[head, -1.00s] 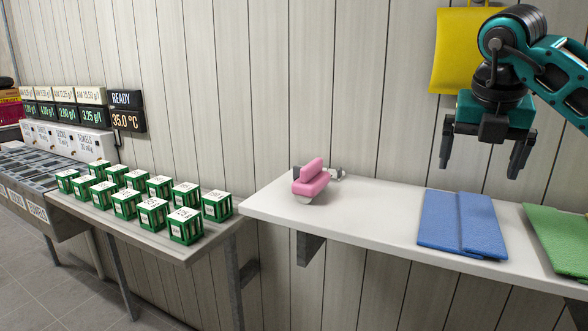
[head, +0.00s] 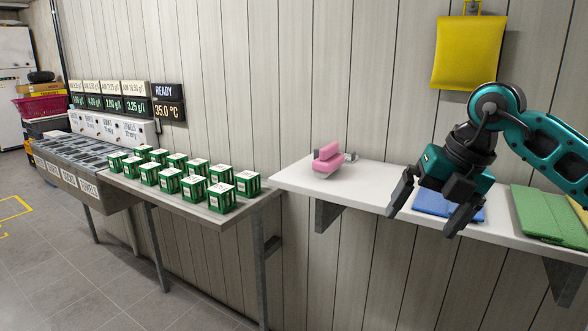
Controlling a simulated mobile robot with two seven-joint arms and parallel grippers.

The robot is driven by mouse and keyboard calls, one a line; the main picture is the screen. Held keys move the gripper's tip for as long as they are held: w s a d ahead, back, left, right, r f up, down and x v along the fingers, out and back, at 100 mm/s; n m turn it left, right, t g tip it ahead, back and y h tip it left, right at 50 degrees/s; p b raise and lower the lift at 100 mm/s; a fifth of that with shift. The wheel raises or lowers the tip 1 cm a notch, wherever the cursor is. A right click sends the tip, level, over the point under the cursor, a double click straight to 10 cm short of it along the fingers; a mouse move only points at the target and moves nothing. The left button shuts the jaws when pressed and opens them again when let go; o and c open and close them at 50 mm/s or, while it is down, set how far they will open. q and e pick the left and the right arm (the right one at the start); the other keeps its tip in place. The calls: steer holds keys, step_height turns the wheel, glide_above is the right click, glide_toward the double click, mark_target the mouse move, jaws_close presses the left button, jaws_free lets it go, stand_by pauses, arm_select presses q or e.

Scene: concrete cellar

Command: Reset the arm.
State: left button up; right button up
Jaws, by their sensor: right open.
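My right gripper (head: 427,214) is open and empty, its two dark fingers spread and pointing down to the left. It hangs in front of the white shelf (head: 387,200) and covers part of the blue folded cloth (head: 432,203) in the picture. Its teal arm comes in from the right edge. My left gripper is not in view.
A pink object (head: 327,158) sits on the shelf's left part and a green folded cloth (head: 548,214) on its right. Several green-and-white boxes (head: 221,197) stand on a lower table to the left. A yellow pouch (head: 468,53) hangs on the wall. Floor is clear at lower left.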

steer(key=s+a+f+g+y+p, duration=0.15)
steer(key=s+a+y, duration=0.25)
steer(key=a+y, duration=0.45)
steer(key=s+a+f+g+y, duration=0.15)
steer(key=s+a+y, duration=0.35)
steer(key=a, duration=0.6)
steer(key=d+f+m+t+h+p, duration=0.1)
steer(key=d+f+m+t+h, duration=0.35)
steer(key=f+m+t, duration=0.6)
steer(key=d+f+m+t+h+p, duration=0.2)
steer(key=d+f+m+t+h, duration=0.35)
steer(key=m, duration=0.95)
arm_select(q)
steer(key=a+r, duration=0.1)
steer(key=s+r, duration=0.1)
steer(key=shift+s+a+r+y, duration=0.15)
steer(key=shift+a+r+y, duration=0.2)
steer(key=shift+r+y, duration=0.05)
arm_select(e)
steer(key=s+d+f+m+g+h, duration=0.2)
steer(key=s+d+f+m, duration=0.1)
steer(key=s+f, duration=0.3)
steer(key=s+d+f+m+g+h, duration=0.2)
steer(key=s+d+f+m, duration=0.1)
steer(key=s+f, duration=0.4)
steer(key=shift+f+g, duration=0.3)
steer(key=shift+g, duration=0.1)
steer(key=shift+h, duration=0.25)
